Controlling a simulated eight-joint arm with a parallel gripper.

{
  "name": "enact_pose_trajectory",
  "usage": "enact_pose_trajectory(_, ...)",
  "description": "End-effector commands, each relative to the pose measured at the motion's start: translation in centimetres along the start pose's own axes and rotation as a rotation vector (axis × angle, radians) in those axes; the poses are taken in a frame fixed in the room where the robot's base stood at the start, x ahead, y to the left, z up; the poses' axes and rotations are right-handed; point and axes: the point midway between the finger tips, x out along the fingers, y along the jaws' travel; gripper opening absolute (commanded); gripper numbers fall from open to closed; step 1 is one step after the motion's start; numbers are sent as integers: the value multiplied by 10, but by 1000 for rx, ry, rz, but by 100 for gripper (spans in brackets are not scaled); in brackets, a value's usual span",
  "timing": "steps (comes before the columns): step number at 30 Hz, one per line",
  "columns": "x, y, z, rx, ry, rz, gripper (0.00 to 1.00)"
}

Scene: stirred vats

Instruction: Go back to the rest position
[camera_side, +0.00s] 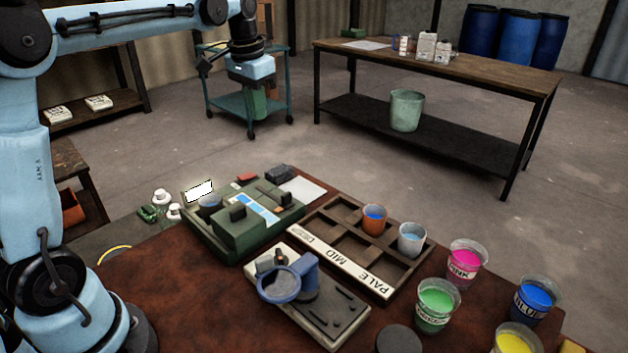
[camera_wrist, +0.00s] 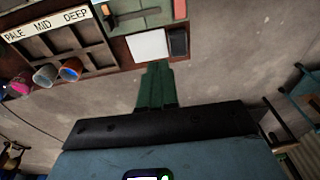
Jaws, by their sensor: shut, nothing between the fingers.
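My gripper (camera_side: 257,108) hangs high at the upper middle of the side view, above the far side of the workbench and in front of the teal cart. Its green fingers (camera_wrist: 158,72) are shut together with nothing between them in the wrist view. It is apart from everything on the bench.
The brown bench (camera_side: 160,290) holds a green machine (camera_side: 232,228), a compartment tray (camera_side: 360,262) with two cups, a blue-ringed stand (camera_side: 300,285), and several paint cups. A teal cart (camera_side: 270,103) and a wooden table (camera_side: 450,68) stand behind. Floor between is clear.

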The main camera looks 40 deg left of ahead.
Motion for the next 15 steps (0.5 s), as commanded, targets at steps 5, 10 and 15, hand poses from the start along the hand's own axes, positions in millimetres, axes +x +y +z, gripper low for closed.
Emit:
enact_pose_trajectory(5, -7, 39, 28, 3, 105, -16, 0)
enact_pose_trajectory(10, -4, 71, 59, 1, 206, -18, 0)
enact_pose_trajectory(15, 9, 99, 93, -2, 309, -9, 0)
